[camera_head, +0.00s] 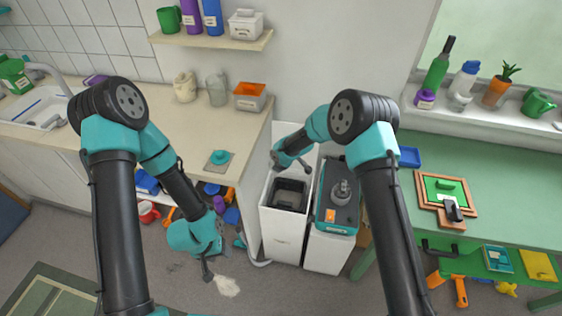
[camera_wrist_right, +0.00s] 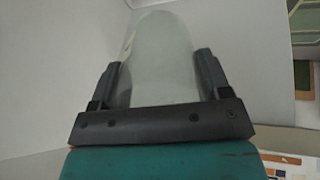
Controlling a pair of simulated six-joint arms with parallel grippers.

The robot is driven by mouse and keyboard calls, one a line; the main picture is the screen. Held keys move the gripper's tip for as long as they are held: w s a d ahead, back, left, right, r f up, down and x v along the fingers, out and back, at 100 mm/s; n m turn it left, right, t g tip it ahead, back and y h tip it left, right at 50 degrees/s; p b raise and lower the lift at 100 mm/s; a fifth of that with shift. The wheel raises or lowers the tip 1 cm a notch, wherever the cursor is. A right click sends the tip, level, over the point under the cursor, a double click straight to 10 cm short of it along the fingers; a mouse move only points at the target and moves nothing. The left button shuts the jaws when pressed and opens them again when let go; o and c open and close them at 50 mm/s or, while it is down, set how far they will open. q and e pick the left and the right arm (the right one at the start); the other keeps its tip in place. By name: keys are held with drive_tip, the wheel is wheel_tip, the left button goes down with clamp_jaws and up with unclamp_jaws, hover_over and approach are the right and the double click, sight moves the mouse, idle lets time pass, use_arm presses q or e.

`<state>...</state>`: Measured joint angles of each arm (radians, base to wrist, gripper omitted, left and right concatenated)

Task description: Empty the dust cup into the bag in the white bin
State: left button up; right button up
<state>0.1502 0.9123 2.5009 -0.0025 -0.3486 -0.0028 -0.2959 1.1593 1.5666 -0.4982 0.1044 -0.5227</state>
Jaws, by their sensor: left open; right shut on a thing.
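The white bin (camera_head: 282,240) stands on the floor in the middle of the head view, with a dark bag (camera_head: 290,194) open inside it. My right gripper (camera_head: 291,163) is over the bin's back part. In the right wrist view, the same gripper (camera_wrist_right: 160,85) is shut on a pale, translucent cup (camera_wrist_right: 165,55), which looks like the dust cup. The cup is hard to make out in the head view, and its contents cannot be seen. My left gripper (camera_head: 213,268) is open and empty, low over the floor left of the bin.
A grey and teal device (camera_head: 337,205) sits on a white box right beside the bin. A pale patch (camera_head: 228,287) lies on the floor near my left gripper. The counter (camera_head: 150,115) is at left, the green table (camera_head: 470,180) at right.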

drive_tip(key=shift+g+h, duration=0.3)
drive_tip(key=shift+g+h, duration=0.4)
drive_tip(key=shift+h, duration=0.1)
drive_tip(key=shift+s+d, duration=0.1)
drive_tip(key=shift+f+g+h, duration=0.15)
drive_tip(key=shift+g+h, duration=0.15)
drive_tip(key=shift+h, duration=0.1)
drive_tip(key=shift+s+d+f+g+h, duration=0.15)
drive_tip(key=shift+d+g+h, duration=0.05)
drive_tip(key=shift+g+h, duration=0.35)
drive_tip(key=shift+d+f+g+h, duration=0.15)
drive_tip(key=shift+g+h, duration=0.2)
drive_tip(key=shift+h, duration=0.1)
idle(1.0)
